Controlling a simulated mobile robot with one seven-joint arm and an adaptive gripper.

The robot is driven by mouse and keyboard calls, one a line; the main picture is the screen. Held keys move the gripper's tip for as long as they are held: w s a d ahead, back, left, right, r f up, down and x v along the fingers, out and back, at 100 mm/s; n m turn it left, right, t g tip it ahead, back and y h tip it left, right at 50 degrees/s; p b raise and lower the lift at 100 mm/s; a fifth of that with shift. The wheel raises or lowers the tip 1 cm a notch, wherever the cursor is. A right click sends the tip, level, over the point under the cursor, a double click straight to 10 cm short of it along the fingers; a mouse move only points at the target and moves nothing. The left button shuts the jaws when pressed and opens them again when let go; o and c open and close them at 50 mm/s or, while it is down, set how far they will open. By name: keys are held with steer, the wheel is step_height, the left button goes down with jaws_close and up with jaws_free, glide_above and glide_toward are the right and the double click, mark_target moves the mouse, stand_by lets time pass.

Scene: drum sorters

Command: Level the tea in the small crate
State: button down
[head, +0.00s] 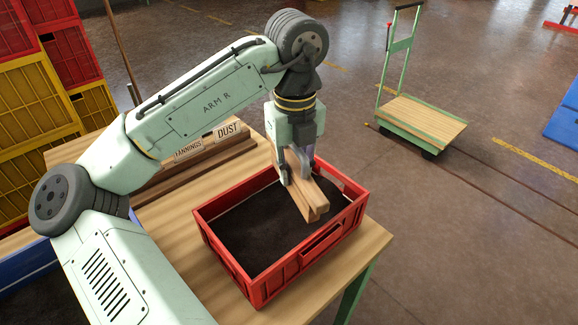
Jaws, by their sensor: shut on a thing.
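The small crate (229,262) is red plastic and stands on a wooden table. Dark tea (252,235) fills its inside to below the rim, and the surface I can see looks mostly even. My gripper (297,178) points down over the far right part of the crate. It is shut on a wooden block or board (312,202), which slants across the crate with its near end low over the tea. I cannot tell whether the board touches the tea. The board and gripper hide part of the tea and the far rim.
The table (365,248) has bare wood around the crate. Signs reading "DUST" (227,131) and "FANNINGS" stand on a wooden rack behind and left. Red and yellow crates (36,95) are stacked at the left. A green trolley (424,120) stands on the floor at the back right.

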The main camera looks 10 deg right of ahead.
step_height(320, 180, down, 7)
steer(key=b, duration=0.3)
steer(key=s+a+p, duration=0.3)
steer(key=s+a, duration=0.6)
steer(key=a, duration=0.5)
step_height(320, 180, up, 6)
steer(key=w+d, duration=0.1)
steer(key=d, duration=0.1)
steer(key=shift+d, duration=0.15)
stand_by(0.7)
